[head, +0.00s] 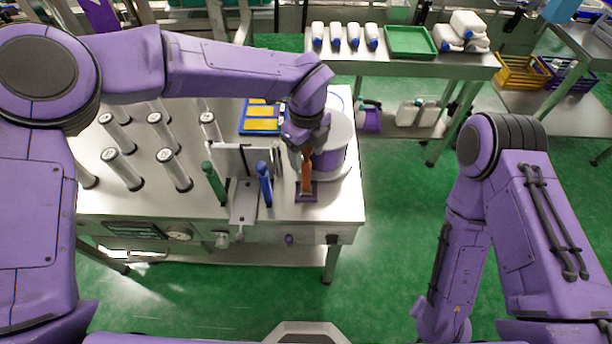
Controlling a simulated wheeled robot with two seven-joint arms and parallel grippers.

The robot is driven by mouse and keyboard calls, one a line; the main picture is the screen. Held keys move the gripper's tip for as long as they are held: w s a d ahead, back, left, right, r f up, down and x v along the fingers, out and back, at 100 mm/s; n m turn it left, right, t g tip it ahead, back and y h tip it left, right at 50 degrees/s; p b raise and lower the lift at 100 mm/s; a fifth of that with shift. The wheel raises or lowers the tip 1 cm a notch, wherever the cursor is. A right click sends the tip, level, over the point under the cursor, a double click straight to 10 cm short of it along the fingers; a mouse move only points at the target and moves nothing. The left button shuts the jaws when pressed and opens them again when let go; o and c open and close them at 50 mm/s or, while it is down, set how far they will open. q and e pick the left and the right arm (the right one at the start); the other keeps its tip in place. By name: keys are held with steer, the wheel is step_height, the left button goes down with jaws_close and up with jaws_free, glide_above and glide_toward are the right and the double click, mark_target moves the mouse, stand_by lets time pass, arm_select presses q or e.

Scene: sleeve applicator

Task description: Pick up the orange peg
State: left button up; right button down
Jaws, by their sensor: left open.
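The orange peg (307,172) stands upright on a small dark purple base (306,192) near the right front of the metal table (345,204). My left gripper (305,156) is open at the upper part of the peg, with its fingers close to it. The gripper and wrist hide the peg's top, and I cannot tell whether the fingers touch it. My right arm hangs at the right of the head view, and its gripper is not in view.
A blue handle (265,184) and a green handle (214,183) stand left of the peg. A white and purple cylinder (333,158) is close behind it on the right. Several silver cylinders fill the table's left. Another table (400,66) stands behind.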

arm_select(q)
steer(key=shift+f, duration=0.6)
jaws_close()
